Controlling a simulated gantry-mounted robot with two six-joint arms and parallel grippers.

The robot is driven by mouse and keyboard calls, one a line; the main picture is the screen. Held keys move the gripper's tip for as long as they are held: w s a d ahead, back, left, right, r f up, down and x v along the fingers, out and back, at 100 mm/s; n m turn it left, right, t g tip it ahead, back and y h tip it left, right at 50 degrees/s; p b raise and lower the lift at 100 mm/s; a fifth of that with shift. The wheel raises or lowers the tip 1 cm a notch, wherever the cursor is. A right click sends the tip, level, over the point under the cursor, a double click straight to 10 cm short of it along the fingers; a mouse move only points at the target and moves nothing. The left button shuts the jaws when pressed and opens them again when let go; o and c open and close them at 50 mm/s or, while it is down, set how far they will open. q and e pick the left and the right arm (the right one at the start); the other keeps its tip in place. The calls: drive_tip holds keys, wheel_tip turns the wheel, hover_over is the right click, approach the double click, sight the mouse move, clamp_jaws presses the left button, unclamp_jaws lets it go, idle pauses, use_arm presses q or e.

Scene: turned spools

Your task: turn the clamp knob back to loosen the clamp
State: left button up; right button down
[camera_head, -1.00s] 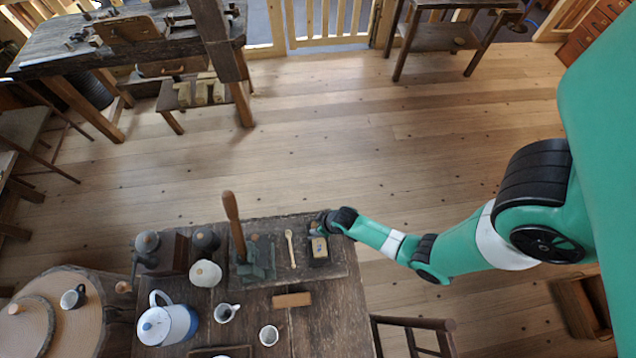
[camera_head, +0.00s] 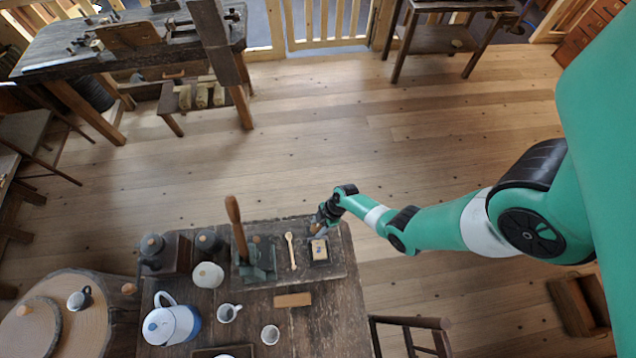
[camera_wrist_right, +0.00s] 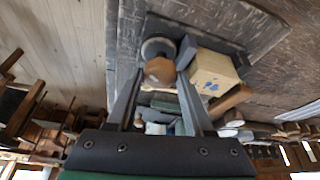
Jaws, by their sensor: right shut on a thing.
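The clamp (camera_head: 320,262) is a dark fixture on the board at the right of the table. It bears a pale wooden block (camera_head: 318,246) with a dark mark, which also shows in the wrist view (camera_wrist_right: 212,74). The clamp knob is a round brown wooden knob (camera_wrist_right: 160,72), with a grey disc (camera_wrist_right: 158,47) just beyond it. My right gripper (camera_head: 321,227) is at the far side of the block. In the wrist view its two fingers (camera_wrist_right: 160,77) are on either side of the knob, shut on it. My left gripper is not in view.
A wooden spoon (camera_head: 291,250) and a green holder (camera_head: 258,262) with an upright wooden handle are left of the clamp. A flat wooden block (camera_head: 292,300), cups and a blue-white pot (camera_head: 171,322) stand nearer. Open floor lies beyond the table.

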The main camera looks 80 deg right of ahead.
drive_tip(key=n, duration=0.2)
drive_tip(key=shift+d+n+g+y, duration=0.1)
drive_tip(key=shift+n+g+y, duration=0.2)
drive_tip(key=shift+y, duration=0.1)
drive_tip(key=shift+w+n+g, duration=0.1)
drive_tip(key=shift+n+g, duration=0.3)
drive_tip(key=shift+n, duration=0.8)
drive_tip(key=shift+y, duration=0.3)
drive_tip(key=shift+c, duration=1.5)
unclamp_jaws()
drive_tip(key=shift+r, duration=0.1)
